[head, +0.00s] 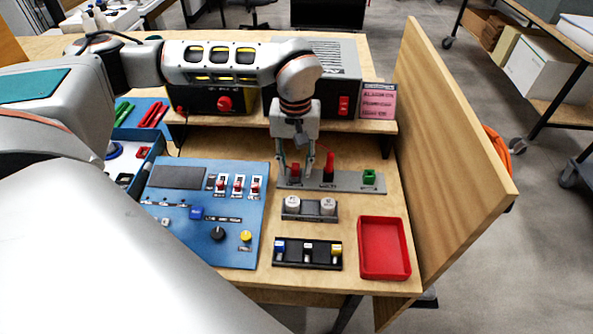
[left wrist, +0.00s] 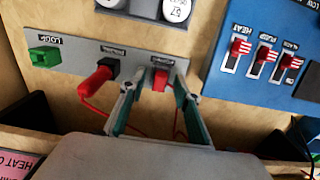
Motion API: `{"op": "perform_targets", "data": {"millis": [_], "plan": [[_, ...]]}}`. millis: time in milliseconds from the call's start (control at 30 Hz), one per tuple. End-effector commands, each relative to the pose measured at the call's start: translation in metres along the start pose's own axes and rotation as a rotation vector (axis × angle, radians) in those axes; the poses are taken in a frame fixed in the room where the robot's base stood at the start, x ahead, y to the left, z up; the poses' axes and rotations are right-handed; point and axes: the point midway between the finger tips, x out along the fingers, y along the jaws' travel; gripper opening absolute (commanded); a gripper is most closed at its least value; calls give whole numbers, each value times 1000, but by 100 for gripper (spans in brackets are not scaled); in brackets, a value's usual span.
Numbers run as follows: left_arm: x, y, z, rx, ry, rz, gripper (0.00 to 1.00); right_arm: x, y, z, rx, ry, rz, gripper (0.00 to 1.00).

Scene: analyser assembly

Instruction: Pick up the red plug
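A red plug (head: 329,167) stands in the black socket (head: 328,183) of a grey strip (head: 345,181). In the left wrist view the red plug (left wrist: 97,82) is tilted, its tip at the black socket (left wrist: 108,67), with a red cable from its back end. A red block (head: 295,170), seemingly a red socket (left wrist: 161,77), sits beside it on the strip. My left gripper (head: 297,168) is open, its fingers (left wrist: 155,90) either side of the red block, with the red plug outside them. Contact cannot be told. My right gripper is out of view.
A green socket (head: 369,177) is at the strip's other end. A blue switch panel (head: 205,215) lies left, a red tray (head: 383,248) front right. A shelf (head: 375,127) with boxes stands behind the strip; a wooden side wall (head: 450,150) bounds the right.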

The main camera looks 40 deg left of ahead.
Motion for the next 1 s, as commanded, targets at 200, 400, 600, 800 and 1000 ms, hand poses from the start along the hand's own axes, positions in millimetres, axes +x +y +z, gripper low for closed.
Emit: {"op": "perform_targets", "data": {"millis": [200, 400, 600, 800, 1000], "plan": [[-2, 0, 0, 0, 2, 2, 9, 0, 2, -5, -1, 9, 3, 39], [-2, 0, 0, 0, 2, 2, 2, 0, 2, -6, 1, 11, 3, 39], [-2, 0, 0, 0, 2, 2, 2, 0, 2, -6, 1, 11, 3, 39], [-15, 1, -1, 0, 6, 4, 2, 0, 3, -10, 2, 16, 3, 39], [-49, 1, -2, 0, 9, 6, 2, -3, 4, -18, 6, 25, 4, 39]]}}
